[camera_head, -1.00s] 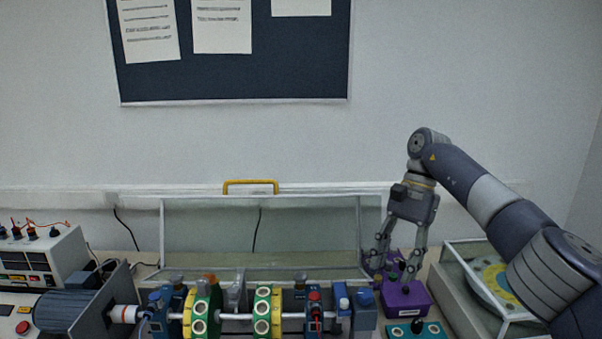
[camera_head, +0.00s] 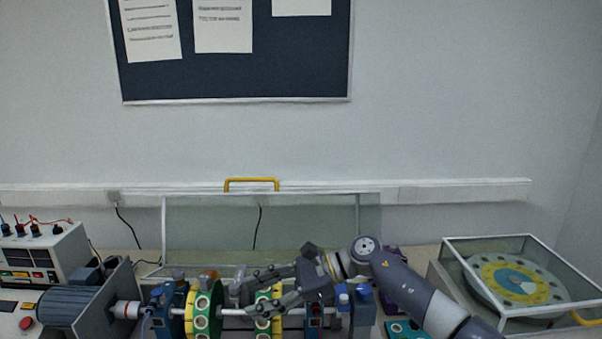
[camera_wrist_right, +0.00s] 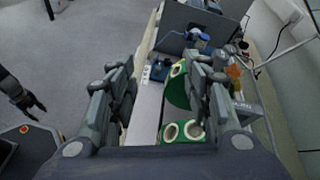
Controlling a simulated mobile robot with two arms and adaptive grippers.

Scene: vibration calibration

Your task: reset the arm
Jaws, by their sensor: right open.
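My right gripper (camera_head: 256,290) is open and empty in the head view, its fingers pointing left in front of the right green disc (camera_head: 263,310) of the shaft rig. In the right wrist view its two fingers (camera_wrist_right: 160,72) are spread, with green discs (camera_wrist_right: 178,90) visible between and beyond them. I cannot tell whether it touches the rig. My right arm comes in from the lower right, low across the bench. A dark gripper at the left of the right wrist view, apparently my left one (camera_wrist_right: 30,98), hangs over the floor; its opening is unclear.
The rig has a motor (camera_head: 70,306) and another green disc (camera_head: 203,312). A clear cover with a yellow handle (camera_head: 251,180) stands raised behind. A purple box (camera_head: 393,290) is partly hidden by my arm. A glass-sided case (camera_head: 484,241) stands right, an instrument box (camera_head: 45,255) left.

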